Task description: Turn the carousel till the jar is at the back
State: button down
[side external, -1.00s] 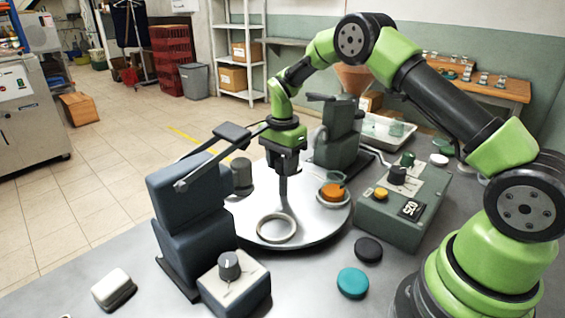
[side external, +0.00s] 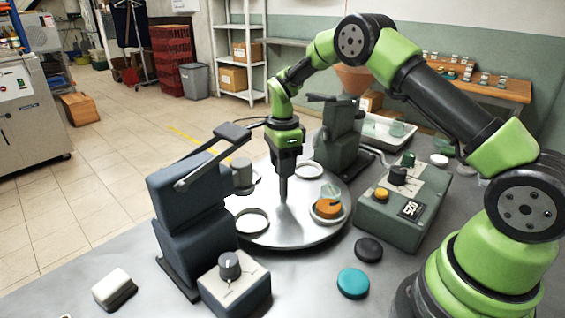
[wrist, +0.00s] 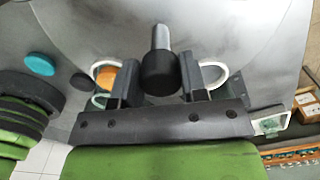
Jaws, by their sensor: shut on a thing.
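The carousel (side external: 310,235) is a round, pale grey turntable with ring-shaped holders. The jar (side external: 328,208), clear with orange contents, sits at its right-front side. In the wrist view the jar (wrist: 106,75) shows left of the fingers, partly hidden by one. One empty white ring (side external: 252,221) is at the front left and another (side external: 308,170) at the back. My gripper (side external: 285,168) points down over the middle of the carousel. In the wrist view my gripper (wrist: 160,85) is shut on the dark-topped post (wrist: 160,74), between its two fingers.
Dark machines stand left (side external: 185,215) and behind (side external: 338,140) the carousel. A green control box (side external: 400,210) is close on the right, with a box with a knob (side external: 233,285) at front left. Black (side external: 368,249) and teal (side external: 352,282) discs lie in front.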

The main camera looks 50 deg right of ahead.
jog(key=shift+m, duration=0.7)
jog(key=c, duration=0.7)
grip_release()
jog(key=shift+o, duration=0.2)
jog(key=shift+r, duration=0.15)
notch_tip(320, 180, up, 10)
jog(key=shift+f, duration=0.1)
